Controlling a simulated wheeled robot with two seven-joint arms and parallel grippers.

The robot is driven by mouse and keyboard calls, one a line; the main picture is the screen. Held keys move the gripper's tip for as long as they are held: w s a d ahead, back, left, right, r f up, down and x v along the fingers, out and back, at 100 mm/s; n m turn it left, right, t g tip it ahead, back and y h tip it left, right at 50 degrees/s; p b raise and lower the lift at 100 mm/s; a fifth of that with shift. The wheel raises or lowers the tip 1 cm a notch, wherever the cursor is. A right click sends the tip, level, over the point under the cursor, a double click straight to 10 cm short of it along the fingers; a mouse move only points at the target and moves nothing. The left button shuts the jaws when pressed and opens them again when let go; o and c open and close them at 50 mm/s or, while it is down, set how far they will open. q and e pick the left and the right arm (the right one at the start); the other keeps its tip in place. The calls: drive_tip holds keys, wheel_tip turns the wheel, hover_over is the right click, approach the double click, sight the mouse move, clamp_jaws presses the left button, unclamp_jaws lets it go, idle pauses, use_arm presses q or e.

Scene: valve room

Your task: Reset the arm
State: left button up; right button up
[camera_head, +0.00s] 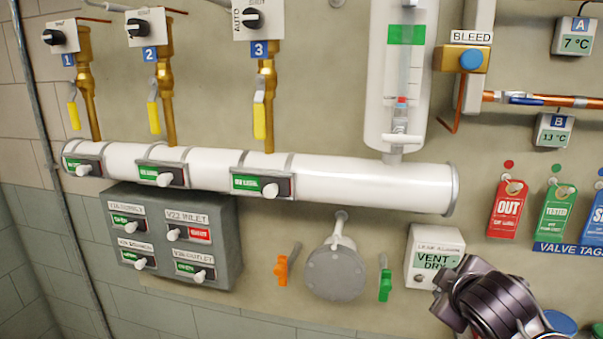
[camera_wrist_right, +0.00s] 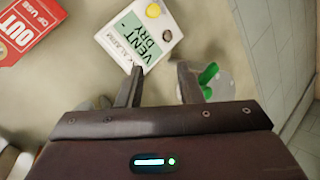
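My right arm (camera_head: 497,303) comes in at the bottom right of the head view, in front of the wall and overlapping the lower right of the white VENT-DRY box (camera_head: 432,262). In the right wrist view my right gripper (camera_wrist_right: 160,77) has its two dark fingers apart, with nothing between them. The VENT-DRY box (camera_wrist_right: 142,38) shows beyond the left finger, and a green handle (camera_wrist_right: 208,75) lies beyond the right finger. Whether the fingers touch either one cannot be told. My left gripper is not in view.
A white pipe (camera_head: 350,181) crosses the wall above, with yellow-handled valves over it. A grey switch box (camera_head: 172,238), an orange handle (camera_head: 282,270), a round grey cover (camera_head: 335,273) and a green handle (camera_head: 385,283) are to the left. Tags (camera_head: 508,208) hang at right.

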drive_tip(key=s+a+f+m+g+y, duration=0.1)
drive_tip(key=s+a+f+m+g, duration=0.3)
drive_tip(key=s+f, duration=0.75)
drive_tip(key=s+a+f+m+g+y, duration=0.2)
drive_tip(key=s+a+f+m+g, duration=0.15)
drive_tip(key=s+f, duration=0.8)
wheel_tip(320, 180, down, 36)
drive_tip(key=s+g+b, duration=0.2)
drive_tip(key=b, duration=0.3)
drive_tip(key=s+d+f+b, duration=0.1)
drive_tip(key=s+d+f, duration=0.1)
drive_tip(key=s+f, duration=0.7)
drive_tip(key=s+d+f+b, duration=0.2)
drive_tip(key=s+f, duration=0.8)
drive_tip(key=f, duration=0.1)
drive_tip(key=shift+f+g+h, duration=0.15)
drive_tip(key=shift+g+h, duration=0.15)
drive_tip(key=shift+g, duration=0.05)
drive_tip(key=shift+s, duration=0.15)
